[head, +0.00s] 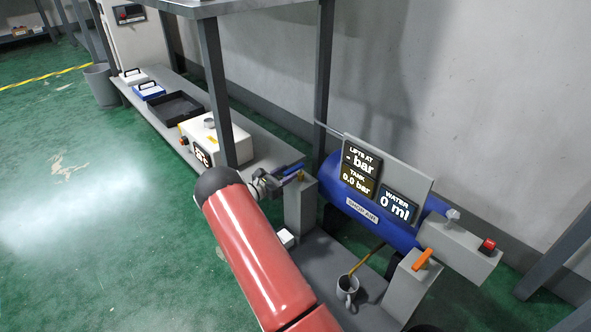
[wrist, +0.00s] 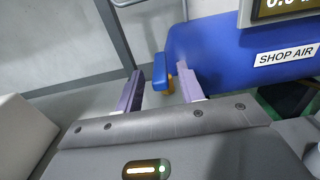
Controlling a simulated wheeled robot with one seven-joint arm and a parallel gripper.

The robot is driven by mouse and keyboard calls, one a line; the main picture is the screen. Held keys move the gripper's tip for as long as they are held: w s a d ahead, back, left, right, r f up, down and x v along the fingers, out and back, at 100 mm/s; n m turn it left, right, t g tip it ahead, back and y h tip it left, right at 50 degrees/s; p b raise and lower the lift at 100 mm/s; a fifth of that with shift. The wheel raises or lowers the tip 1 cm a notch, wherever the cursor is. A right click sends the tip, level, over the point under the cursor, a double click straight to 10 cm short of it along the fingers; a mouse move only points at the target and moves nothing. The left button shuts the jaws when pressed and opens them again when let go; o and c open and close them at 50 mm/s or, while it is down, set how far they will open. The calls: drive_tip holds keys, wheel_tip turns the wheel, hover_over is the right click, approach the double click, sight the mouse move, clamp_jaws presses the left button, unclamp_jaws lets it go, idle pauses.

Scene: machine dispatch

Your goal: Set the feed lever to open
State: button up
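A lever with a blue handle (wrist: 159,81) and a brass-coloured part (wrist: 171,84) shows between my fingertips in the wrist view. In the head view this blue lever (head: 290,169) is at the top of a grey post, left of the blue air tank. My gripper (wrist: 160,88) is open, one finger on each side of the lever. Contact cannot be made out. In the head view my gripper (head: 277,177) is at that post, partly hidden by my red arm. An orange lever (head: 423,258) tops another grey post at the right. No label marks either as the feed lever.
The blue tank (head: 355,213) reads "SHOP AIR"; its displays (head: 362,172) show "- bar", "0.0 bar" and "0 ml". A red button (head: 488,245) is at the right. A table leg (head: 214,95) stands behind my arm.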

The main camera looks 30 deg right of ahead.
sight(303, 164)
drive_tip(key=shift+w+d, duration=0.15)
drive_tip(key=shift+d, duration=0.95)
drive_tip(key=shift+w+d, duration=0.15)
drive_tip(key=shift+d, duration=0.9)
clamp_jaws()
